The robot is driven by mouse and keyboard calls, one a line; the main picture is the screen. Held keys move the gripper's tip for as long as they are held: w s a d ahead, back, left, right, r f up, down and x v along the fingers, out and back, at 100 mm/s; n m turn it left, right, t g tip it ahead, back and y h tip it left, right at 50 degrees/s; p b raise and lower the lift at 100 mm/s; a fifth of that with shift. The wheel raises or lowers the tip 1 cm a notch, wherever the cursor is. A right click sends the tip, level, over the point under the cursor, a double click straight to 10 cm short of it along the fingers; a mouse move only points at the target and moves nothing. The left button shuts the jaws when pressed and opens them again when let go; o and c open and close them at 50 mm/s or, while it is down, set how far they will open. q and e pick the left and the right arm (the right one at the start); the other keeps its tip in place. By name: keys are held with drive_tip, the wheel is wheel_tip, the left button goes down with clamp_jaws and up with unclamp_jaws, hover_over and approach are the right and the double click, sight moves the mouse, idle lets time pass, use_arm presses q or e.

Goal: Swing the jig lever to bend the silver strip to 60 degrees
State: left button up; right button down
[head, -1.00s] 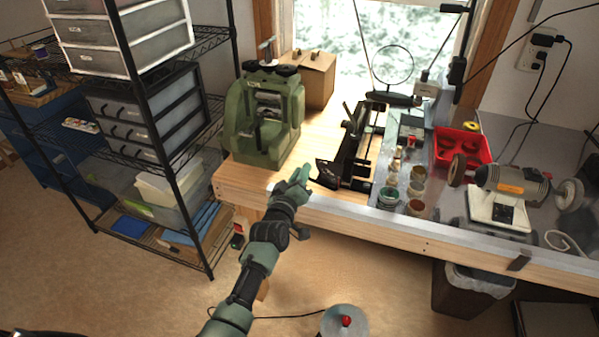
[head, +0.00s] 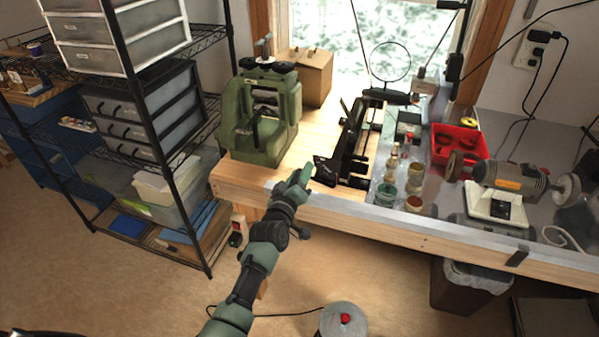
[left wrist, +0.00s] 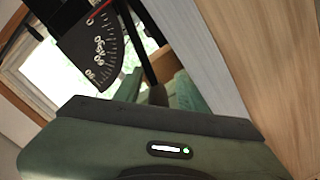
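The black bending jig (head: 352,150) stands on the wooden bench near its front edge, with a dark bar running away from me. In the left wrist view its dark angle plate with white numbers (left wrist: 97,50) shows at upper left. My left gripper (head: 303,174) is at the bench's front edge, just left of the jig's near end; I see no clear contact. My right gripper is out of view.
A green rolling mill (head: 262,115) stands left of the jig, with a wooden box (head: 305,75) behind. Small jars (head: 387,195), a red tray (head: 460,140) and a bench grinder (head: 510,180) are to the right. A wire shelf (head: 160,150) stands at the left.

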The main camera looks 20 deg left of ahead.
use_arm(q)
drive_tip(key=s, duration=0.7)
drive_tip(key=shift+s+r+b, duration=0.15)
drive_tip(key=shift+s+b, duration=0.15)
drive_tip(key=shift+s, duration=0.1)
drive_tip(key=s+d+f+m+g, duration=0.1)
drive_tip(key=s+f+m+g, duration=0.15)
drive_tip(key=s+f, duration=0.6)
drive_tip(key=s+d+f+m+g+h, duration=0.1)
drive_tip(key=s+f+g, duration=0.2)
drive_tip(key=f, duration=1.1)
drive_tip(key=s+d+f+m+g, duration=0.1)
drive_tip(key=s+f+m+g, duration=0.15)
drive_tip(key=s+f, duration=0.65)
drive_tip(key=s+a+f+m+g, duration=0.1)
drive_tip(key=s+a+f+g, duration=0.1)
drive_tip(key=s+f, duration=0.5)
drive_tip(key=s+a+f+m+g+y, duration=0.1)
drive_tip(key=s+f, duration=0.6)
drive_tip(key=s, duration=0.8)
drive_tip(key=s+a+f+m+g, duration=0.3)
drive_tip(key=s+f+g, duration=0.2)
drive_tip(key=s, duration=0.7)
drive_tip(key=shift+a+f+g, duration=0.3)
drive_tip(key=shift+a+f, duration=0.1)
drive_tip(key=shift+f, duration=0.5)
